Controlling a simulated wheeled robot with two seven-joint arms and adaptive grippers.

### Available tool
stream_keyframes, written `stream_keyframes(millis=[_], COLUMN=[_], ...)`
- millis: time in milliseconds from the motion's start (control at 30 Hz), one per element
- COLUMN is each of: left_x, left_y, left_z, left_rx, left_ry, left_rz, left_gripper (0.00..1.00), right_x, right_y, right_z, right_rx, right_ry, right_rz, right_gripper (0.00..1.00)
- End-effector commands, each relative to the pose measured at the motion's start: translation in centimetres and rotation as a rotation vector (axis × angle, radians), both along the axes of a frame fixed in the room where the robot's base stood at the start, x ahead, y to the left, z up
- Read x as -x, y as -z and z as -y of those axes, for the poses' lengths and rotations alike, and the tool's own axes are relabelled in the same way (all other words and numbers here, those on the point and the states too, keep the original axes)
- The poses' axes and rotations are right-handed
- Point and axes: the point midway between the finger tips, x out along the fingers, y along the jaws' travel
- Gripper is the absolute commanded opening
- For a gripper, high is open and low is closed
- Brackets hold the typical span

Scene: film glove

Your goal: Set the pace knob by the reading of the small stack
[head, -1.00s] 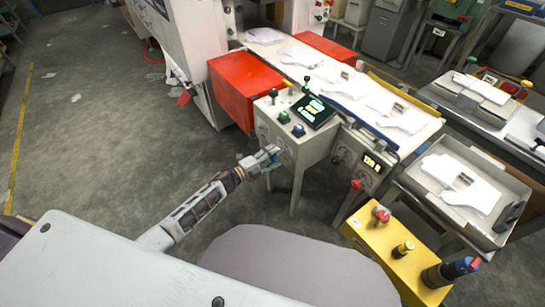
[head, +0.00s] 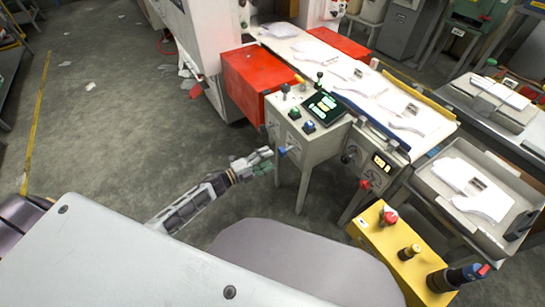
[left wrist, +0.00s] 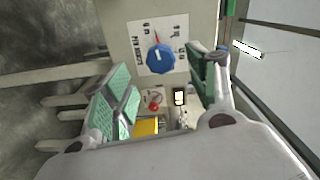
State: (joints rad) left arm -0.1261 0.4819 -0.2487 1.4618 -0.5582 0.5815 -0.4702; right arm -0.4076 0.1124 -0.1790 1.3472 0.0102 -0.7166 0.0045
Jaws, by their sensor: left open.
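The blue knob (left wrist: 160,58) sits on a white dial plate with marks and a small red pointer line, on a grey panel in the left wrist view. It also shows in the head view (head: 282,151), on the side of the grey console (head: 318,152). My left gripper (head: 266,158) is open, its green-padded fingers to either side of the knob in the left wrist view (left wrist: 163,75); contact cannot be told. White flat glove stacks lie on the belt (head: 358,78) and in the grey tray (head: 420,185). I cannot tell which is the small stack. My right gripper is not in view.
A dark screen (head: 325,105) and buttons top the console. A small lit display (head: 381,163) is right of it, too small to read. A yellow box (head: 385,250) with a red button stands at the lower right. Floor is open at left.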

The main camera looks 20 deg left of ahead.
Motion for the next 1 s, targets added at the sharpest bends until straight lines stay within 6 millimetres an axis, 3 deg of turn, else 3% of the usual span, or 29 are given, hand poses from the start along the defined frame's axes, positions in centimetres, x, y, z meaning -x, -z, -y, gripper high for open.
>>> stream_keyframes(millis=[500,1000], left_x=[3.5,3.7], left_y=[0.1,0.0], left_z=[-2.7,-2.9], left_rx=[0.001,0.001], left_ry=[-0.001,0.000], left_rz=[-0.002,-0.001], left_gripper=[0.58,0.58], right_x=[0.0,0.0], right_y=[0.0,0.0], right_z=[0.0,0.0], right_rx=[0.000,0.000], right_ry=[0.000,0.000], right_rz=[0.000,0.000], right_gripper=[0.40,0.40])
